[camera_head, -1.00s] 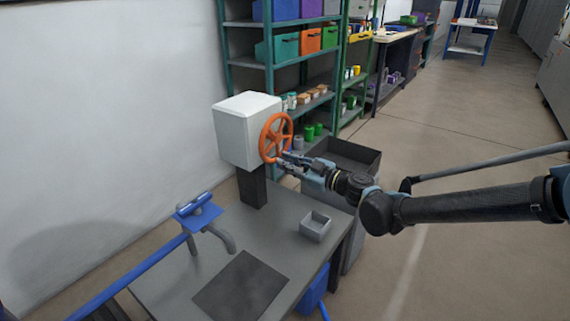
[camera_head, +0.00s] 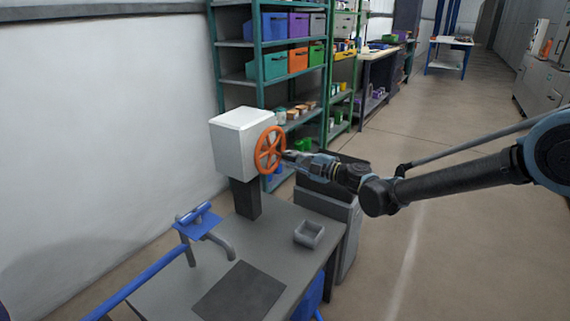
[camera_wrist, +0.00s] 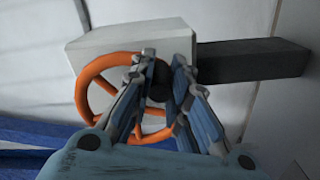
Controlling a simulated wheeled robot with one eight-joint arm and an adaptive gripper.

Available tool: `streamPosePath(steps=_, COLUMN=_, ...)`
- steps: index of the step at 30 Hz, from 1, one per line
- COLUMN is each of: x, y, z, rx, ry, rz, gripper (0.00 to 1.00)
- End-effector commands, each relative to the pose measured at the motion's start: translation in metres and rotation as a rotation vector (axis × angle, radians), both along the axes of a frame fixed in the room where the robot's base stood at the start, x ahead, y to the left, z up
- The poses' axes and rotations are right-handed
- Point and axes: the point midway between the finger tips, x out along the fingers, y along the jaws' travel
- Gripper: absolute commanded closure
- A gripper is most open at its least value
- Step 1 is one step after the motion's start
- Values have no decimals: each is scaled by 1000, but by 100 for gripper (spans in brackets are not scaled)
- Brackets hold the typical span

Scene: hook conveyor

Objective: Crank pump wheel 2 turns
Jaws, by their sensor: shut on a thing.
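The pump wheel (camera_head: 261,158) is an orange spoked handwheel on the side of a white box (camera_head: 233,147). The box stands on a dark post (camera_head: 246,198) on the grey table. My gripper (camera_head: 285,154) is at the right side of the wheel, roughly at mid-height. In the wrist view the orange wheel (camera_wrist: 84,87) shows to the left of and behind my gripper (camera_wrist: 163,80). The fingers are closed in around a dark knob (camera_wrist: 158,93) at the wheel. The fingers partly hide the wheel's right part and the knob.
The grey table (camera_head: 188,268) holds a small grey tray (camera_head: 309,234), a dark mat (camera_head: 240,292) and a blue pipe fitting (camera_head: 198,220). A dark bin (camera_head: 345,205) stands beside the table. Shelves (camera_head: 268,45) with coloured bins stand behind. The floor at right is open.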

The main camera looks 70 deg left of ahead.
Motion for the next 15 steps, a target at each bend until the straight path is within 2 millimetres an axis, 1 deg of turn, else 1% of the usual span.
streamPosePath(steps=1, x=3, y=2, z=2, rx=15, ry=-19, rz=-3, gripper=100)
streamPosePath(steps=6, x=0, y=4, z=6, rx=57, ry=-69, rz=1, gripper=100)
streamPosePath(steps=15, x=-3, y=5, z=9, rx=84, ry=-102, rz=4, gripper=100)
